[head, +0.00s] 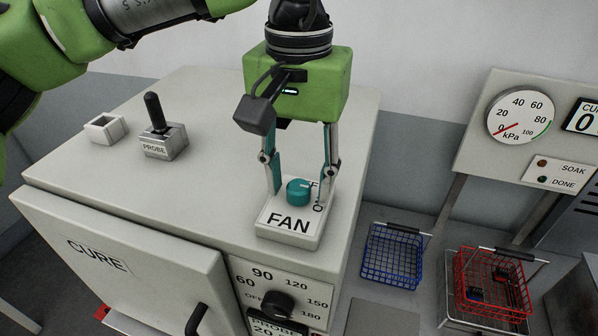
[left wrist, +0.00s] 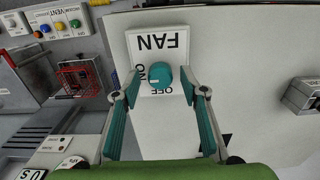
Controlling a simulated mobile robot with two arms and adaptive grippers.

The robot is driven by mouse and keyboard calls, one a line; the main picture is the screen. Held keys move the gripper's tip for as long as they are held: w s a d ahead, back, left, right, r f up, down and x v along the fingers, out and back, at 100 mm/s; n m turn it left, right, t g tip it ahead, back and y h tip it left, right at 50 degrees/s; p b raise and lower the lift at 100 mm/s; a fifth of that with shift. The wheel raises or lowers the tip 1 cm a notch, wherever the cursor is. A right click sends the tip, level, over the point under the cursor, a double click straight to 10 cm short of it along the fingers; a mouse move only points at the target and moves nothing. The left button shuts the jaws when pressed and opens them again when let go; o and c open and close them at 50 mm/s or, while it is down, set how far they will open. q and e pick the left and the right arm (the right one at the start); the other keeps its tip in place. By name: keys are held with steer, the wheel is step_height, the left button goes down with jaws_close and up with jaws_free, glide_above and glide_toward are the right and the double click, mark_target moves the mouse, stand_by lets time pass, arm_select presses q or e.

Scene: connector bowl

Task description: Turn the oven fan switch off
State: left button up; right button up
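The fan switch is a white block (head: 272,228) marked FAN on top of the oven (head: 190,110), with a round teal knob (head: 298,192). The knob also shows in the left wrist view (left wrist: 160,79), with ON and OFF printed beside it. A small pale mark on the knob faces the side where ON is printed; its exact angle is hard to tell. My left gripper (head: 303,190) points down over the block. Its two teal fingers are open, one on each side of the knob, with gaps visible in the left wrist view (left wrist: 161,76). My right gripper is not in view.
A PROBE lever (head: 163,140) and a small white open box (head: 105,128) stand on the oven's left part. The CURE door (head: 120,262) and a temperature dial (head: 278,305) are on its front. Blue (head: 393,256) and red (head: 490,283) baskets lie right.

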arm_select(q)
steer(key=shift+w, duration=0.1)
steer(key=c, duration=1.1)
steer(key=shift+c, duration=0.2)
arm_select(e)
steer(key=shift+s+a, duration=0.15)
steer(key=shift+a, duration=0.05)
